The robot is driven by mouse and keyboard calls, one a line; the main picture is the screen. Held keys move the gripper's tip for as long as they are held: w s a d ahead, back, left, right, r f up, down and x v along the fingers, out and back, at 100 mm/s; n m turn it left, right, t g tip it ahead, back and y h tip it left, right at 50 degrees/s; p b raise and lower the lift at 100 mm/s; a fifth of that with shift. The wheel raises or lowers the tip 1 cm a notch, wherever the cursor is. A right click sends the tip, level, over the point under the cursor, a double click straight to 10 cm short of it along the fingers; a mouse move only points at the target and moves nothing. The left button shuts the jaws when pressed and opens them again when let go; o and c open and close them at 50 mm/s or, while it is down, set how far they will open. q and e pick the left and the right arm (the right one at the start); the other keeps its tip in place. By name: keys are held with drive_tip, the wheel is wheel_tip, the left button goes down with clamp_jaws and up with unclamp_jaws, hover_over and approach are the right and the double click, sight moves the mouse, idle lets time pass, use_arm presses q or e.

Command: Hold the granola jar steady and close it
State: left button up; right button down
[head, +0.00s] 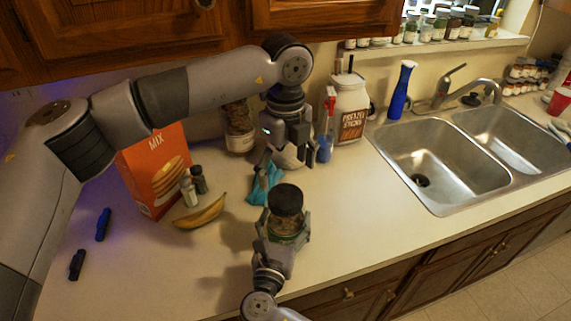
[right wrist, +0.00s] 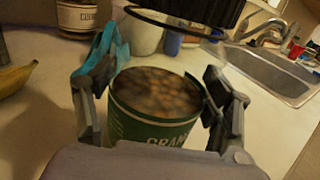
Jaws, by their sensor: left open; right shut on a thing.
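The granola jar (head: 285,226) stands upright near the counter's front edge, with a green label that shows in the right wrist view (right wrist: 150,128) and brown granola inside. My right gripper (head: 283,232) is shut around the jar's sides, one finger on each side. My left gripper (head: 284,158) is open and empty, pointing down behind the jar, apart from the lid.
A teal cloth (head: 264,187) lies just behind the jar. A banana (head: 201,213), two small shakers and an orange mix box (head: 153,172) stand to the left. A white canister (head: 350,105) and blue bottle (head: 401,90) are behind. The double sink (head: 440,208) is right. Counter is clear right of the jar.

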sight(286, 196)
use_arm(q)
wheel_tip(286, 196, down, 7)
drive_tip(key=shift+f, duration=0.2)
drive_tip(key=shift+c, duration=0.2)
